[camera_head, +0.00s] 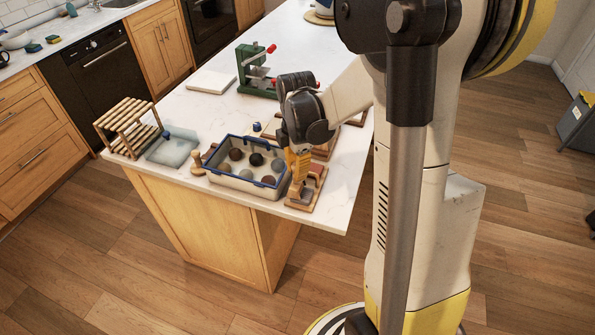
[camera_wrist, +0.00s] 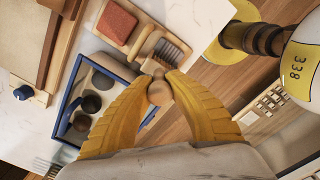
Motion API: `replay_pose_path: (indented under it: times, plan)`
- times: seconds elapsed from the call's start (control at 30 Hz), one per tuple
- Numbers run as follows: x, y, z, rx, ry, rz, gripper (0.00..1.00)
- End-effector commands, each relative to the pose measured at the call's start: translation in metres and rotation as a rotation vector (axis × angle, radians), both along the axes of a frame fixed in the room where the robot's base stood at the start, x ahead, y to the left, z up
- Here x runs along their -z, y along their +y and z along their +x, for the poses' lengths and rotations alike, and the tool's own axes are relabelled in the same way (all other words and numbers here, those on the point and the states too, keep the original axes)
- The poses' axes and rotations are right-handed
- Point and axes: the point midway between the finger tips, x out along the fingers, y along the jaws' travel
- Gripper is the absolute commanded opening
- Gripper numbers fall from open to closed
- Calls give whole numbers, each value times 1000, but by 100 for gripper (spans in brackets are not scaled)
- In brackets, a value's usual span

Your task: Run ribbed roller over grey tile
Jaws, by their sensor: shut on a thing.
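My gripper (camera_wrist: 160,88), with yellow fingers, is shut on a light wooden piece with a rounded end (camera_wrist: 159,93), which I take to be the roller's handle. The fingers hide part of the roller, and its ribs are not clear. Just beyond the fingertips is the grey tile (camera_wrist: 174,50), with line-like marks, at the near end of a wooden board (camera_wrist: 143,36). Whether the roller touches the tile I cannot tell. A reddish tile (camera_wrist: 116,22) lies at the board's other end. In the head view my gripper (camera_head: 299,180) points down over the board (camera_head: 306,204).
Left of the board stands a blue-rimmed bin (camera_head: 240,185) with several dark and brown balls. A wooden rack (camera_head: 127,128), a translucent tray (camera_head: 173,150) and a green press (camera_head: 252,72) stand farther off. The counter (camera_head: 342,205) is bare to the right.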

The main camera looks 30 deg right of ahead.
Motion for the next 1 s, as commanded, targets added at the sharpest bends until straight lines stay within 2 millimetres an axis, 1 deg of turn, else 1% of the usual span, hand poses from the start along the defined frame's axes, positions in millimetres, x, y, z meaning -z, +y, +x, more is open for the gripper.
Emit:
replay_pose_path:
  times: [0.5,1.0]
  plan:
    - [2,-8,-10,1,0,0,0]
    - [2,-7,-9,0,0,0,0]
